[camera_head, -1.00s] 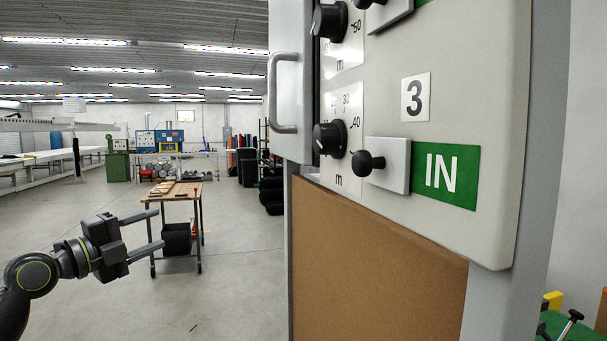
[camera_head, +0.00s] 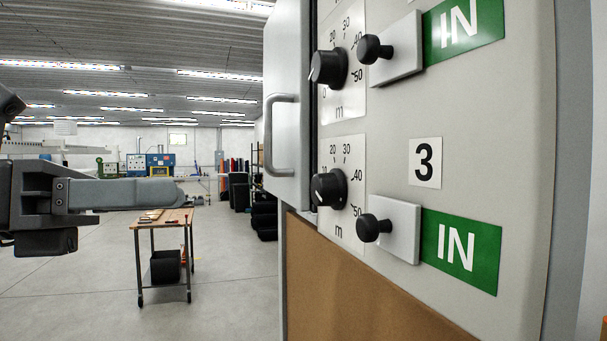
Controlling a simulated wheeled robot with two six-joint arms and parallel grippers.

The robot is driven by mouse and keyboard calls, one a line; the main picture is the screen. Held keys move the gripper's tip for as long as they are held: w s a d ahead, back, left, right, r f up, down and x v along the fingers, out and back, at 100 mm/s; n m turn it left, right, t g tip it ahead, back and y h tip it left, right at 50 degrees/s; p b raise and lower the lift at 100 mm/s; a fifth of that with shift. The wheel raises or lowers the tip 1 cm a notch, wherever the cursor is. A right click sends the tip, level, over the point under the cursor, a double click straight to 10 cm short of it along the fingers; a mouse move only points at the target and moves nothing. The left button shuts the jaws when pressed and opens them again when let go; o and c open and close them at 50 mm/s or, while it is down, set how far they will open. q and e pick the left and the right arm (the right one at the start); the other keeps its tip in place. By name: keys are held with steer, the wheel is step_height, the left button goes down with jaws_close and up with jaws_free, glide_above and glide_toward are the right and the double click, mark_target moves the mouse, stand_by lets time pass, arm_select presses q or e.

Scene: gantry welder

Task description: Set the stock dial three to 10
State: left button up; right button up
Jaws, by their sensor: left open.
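Stock dial three (camera_head: 330,188) is the lower black knob on the grey panel, left of the label 3 (camera_head: 425,162). Its scale plate (camera_head: 347,232) reads 10, 20, 30, 40 and 50, with an m below. Its white pointer mark is on the left side of the knob, toward the lower left; the exact reading is hard to tell. My left gripper (camera_head: 140,203) is at the left edge of the head view, open and empty, its fingers pointing right, well apart from the dial. My right gripper is out of view.
A similar dial (camera_head: 328,67) sits above. Black knobs stick out from plates beside the upper (camera_head: 373,49) and lower (camera_head: 374,228) green IN signs. An open cabinet door with a handle (camera_head: 278,136) stands left of the dials. A wooden work table (camera_head: 165,220) stands farther back.

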arm_select(q)
steer(key=p, duration=0.4)
glide_toward(315, 191)
steer(key=d, duration=0.3)
steer(key=shift+w+p+x, duration=0.25)
steer(key=shift+p+x, duration=0.2)
steer(key=shift+x, duration=1.05)
steer(key=shift+w+p+x, duration=0.2)
steer(key=shift+p+x, duration=0.2)
steer(key=shift+x, duration=1.1)
steer(key=shift+a, duration=0.15)
steer(key=c, duration=1)
